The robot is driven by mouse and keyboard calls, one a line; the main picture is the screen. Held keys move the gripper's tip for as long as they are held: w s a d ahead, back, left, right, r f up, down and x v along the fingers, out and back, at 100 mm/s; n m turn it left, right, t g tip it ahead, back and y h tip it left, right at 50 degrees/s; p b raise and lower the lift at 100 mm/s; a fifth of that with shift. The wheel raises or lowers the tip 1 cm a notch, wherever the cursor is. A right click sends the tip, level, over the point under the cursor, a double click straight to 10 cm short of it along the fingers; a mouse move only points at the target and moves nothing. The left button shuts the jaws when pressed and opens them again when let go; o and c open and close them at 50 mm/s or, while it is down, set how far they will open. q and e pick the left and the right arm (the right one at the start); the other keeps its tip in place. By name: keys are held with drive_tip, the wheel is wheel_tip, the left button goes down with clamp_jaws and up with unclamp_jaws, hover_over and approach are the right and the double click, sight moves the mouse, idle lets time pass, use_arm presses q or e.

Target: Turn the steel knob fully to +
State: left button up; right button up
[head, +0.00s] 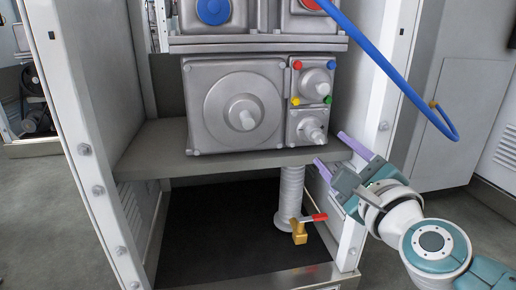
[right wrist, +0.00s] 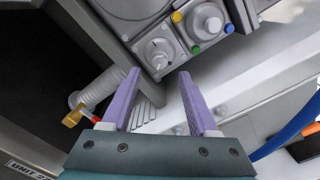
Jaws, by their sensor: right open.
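The grey metal dispenser panel (head: 195,138) carries several similar grey knobs, and I cannot read a + mark on any of them. A small knob (head: 313,133) is at its lower right; in the right wrist view this knob (right wrist: 160,56) shows just beyond the fingertips. Above it is a knob (head: 318,88) ringed by coloured dots. A large round dial with a central knob (head: 243,117) is to the left. My right gripper (head: 330,149), with purple fingers, is open and empty, below and right of the small knob, apart from it. My left gripper is not in view.
A grey shelf (head: 150,150) lies under the panel. Below it are a ribbed hose (head: 290,195) and a brass valve with a red handle (head: 318,217). A blue hose (head: 395,75) hangs at right. The cabinet's right post (head: 385,105) stands close to my right gripper.

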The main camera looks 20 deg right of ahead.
drive_tip(key=p+v, duration=0.1)
drive_tip(key=v, duration=0.4)
idle(0.3)
